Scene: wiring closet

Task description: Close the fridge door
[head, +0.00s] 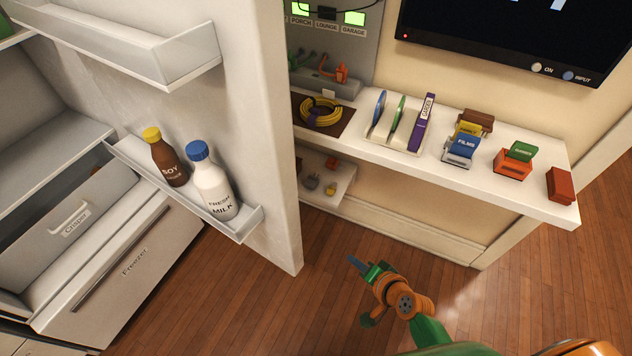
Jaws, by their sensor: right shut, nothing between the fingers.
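The fridge door (248,75) stands open, its inner side with shelves facing me. Its lower door shelf (250,222) holds a brown soy bottle (168,163) with a yellow cap and a white milk bottle (213,188) with a blue cap. The fridge body, with a crisper drawer (75,215) and a freezer drawer (130,262), is at the left. My right gripper (358,264) is shut and empty, in front of the wooden floor, to the right of the door's lower free corner and apart from it in the picture. My left gripper is not in view.
A white wall shelf (500,190) behind the door holds a yellow cable coil (321,111), upright discs or cases, and several small labelled boxes. A dark screen (515,35) hangs above. Wooden floor (225,310) is clear below the door.

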